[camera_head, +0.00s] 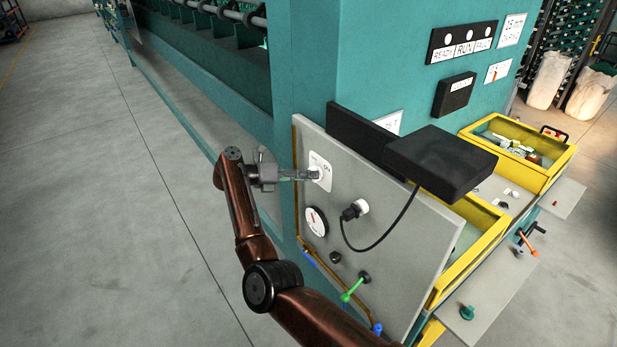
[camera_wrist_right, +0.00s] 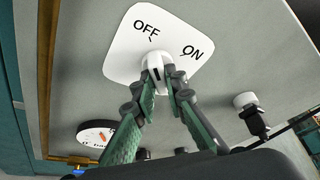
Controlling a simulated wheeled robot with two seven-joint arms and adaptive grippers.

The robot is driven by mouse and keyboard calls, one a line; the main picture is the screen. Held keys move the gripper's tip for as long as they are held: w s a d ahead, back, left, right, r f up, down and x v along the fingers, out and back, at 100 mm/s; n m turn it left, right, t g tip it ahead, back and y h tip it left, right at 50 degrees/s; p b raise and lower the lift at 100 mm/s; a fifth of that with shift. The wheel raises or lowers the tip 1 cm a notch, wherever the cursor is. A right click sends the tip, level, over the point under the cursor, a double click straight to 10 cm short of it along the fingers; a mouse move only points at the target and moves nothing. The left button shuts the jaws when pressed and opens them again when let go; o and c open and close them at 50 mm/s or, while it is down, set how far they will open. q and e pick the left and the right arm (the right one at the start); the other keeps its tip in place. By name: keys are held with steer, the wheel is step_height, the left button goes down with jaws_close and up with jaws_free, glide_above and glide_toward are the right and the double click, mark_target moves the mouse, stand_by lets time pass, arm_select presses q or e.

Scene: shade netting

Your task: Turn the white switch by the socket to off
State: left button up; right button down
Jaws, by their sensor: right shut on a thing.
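The white switch knob (camera_head: 325,173) sits on a white plate (camera_head: 318,160) on the grey upright panel. In the right wrist view, the knob (camera_wrist_right: 152,60) is on the plate (camera_wrist_right: 130,58), with OFF above and ON to the right. My right gripper (camera_head: 312,175) reaches the knob from the left; in the wrist view, the fingertips (camera_wrist_right: 165,74) are closed around it. The fingers hide part of the knob, so I cannot tell its exact setting. The white socket (camera_head: 362,205), holding a black plug (camera_head: 350,212), is to the lower right. My left gripper is out of view.
A round gauge (camera_head: 316,221) sits below the switch. A black cable (camera_head: 385,235) loops from the plug to a black box (camera_head: 440,160). A green-handled valve (camera_head: 352,288) is lower on the panel. Yellow-rimmed trays (camera_head: 545,183) stand at right. The floor at left is clear.

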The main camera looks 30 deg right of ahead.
steer(key=shift+a+f, duration=0.1)
steer(key=shift+f, duration=0.05)
steer(key=c, duration=2)
jaws_free()
steer(key=shift+o, duration=0.2)
steer(key=v, duration=0.7)
steer(key=shift+a, duration=0.15)
